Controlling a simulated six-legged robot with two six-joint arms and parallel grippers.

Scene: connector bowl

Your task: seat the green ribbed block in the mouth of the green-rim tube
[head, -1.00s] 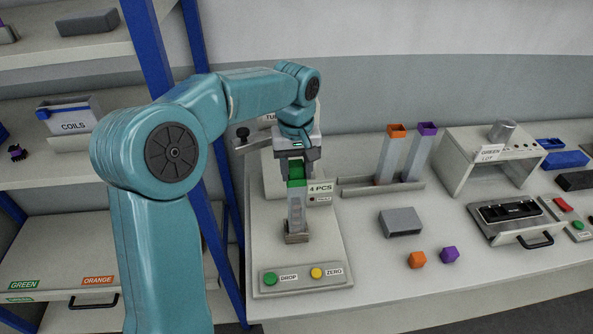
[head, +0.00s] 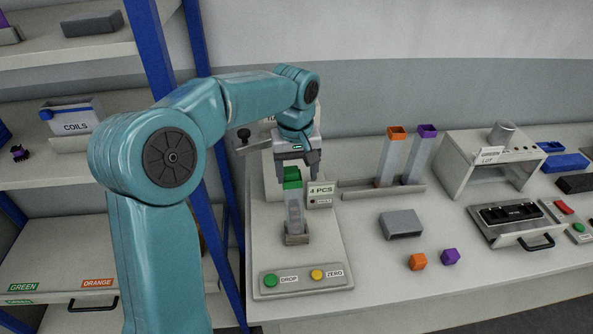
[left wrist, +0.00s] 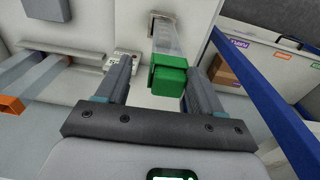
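The clear tube with the green rim (head: 294,214) stands in a small holder on the bench fixture. The green ribbed block (head: 291,174) is at its mouth, with part of it showing above the rim; how deep it sits is hidden. In the left wrist view the green block (left wrist: 167,81) is at the end of the tube (left wrist: 166,40), against the green rim (left wrist: 172,61). My left gripper (head: 297,184) is just above and around the block, its fingers spread. The left wrist view shows a gap between the fingers and the block. My right gripper is out of view.
Orange-rim (head: 397,132) and purple-rim (head: 427,131) tubes stand in a rack (head: 383,190) to the right. A grey block (head: 401,222), an orange cube (head: 417,262) and a purple cube (head: 450,256) lie on the bench. A 4 PCS display (head: 320,194) stands close beside the tube.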

